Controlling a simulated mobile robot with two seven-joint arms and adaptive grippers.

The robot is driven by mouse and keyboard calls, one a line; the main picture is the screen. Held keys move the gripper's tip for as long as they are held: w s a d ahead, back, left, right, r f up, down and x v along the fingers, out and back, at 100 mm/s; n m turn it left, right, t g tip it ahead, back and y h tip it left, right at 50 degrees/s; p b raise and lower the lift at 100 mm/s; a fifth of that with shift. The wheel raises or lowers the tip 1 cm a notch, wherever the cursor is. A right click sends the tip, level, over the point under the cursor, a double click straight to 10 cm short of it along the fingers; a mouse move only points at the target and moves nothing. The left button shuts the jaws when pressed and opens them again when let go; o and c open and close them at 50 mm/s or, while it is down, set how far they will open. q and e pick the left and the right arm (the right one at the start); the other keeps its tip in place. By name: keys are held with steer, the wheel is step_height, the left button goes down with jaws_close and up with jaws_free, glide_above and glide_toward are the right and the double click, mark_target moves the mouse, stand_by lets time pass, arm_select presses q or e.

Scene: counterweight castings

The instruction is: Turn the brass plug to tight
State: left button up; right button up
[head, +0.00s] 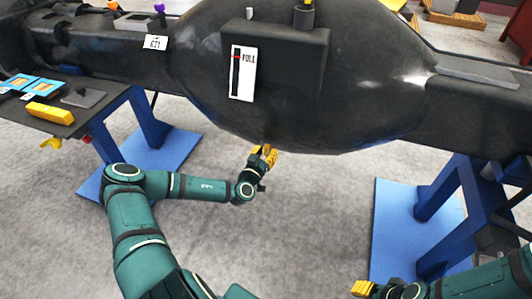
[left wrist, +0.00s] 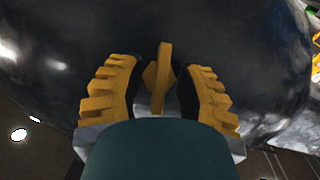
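The brass plug (left wrist: 159,75) shows in the left wrist view as a yellow-brown fitting with an upright bar, against the dark casting. My left gripper (left wrist: 158,95) has one yellow finger on each side of the plug, apart, with narrow dark gaps between. In the head view my left gripper (head: 264,156) is at the underside of the big black casting (head: 215,55), and the plug cannot be made out there. My right gripper (head: 362,288) is low at the bottom edge, away from the casting; its finger opening is unclear.
A white gauge marked FULL (head: 242,74) is on the casting's front. Blue stands (head: 437,215) hold the casting at both sides. A dark side table (head: 75,118) at left carries a yellow block (head: 50,113) and blue cards. Grey floor below the casting is clear.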

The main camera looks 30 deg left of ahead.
arm_select(q)
jaws_close()
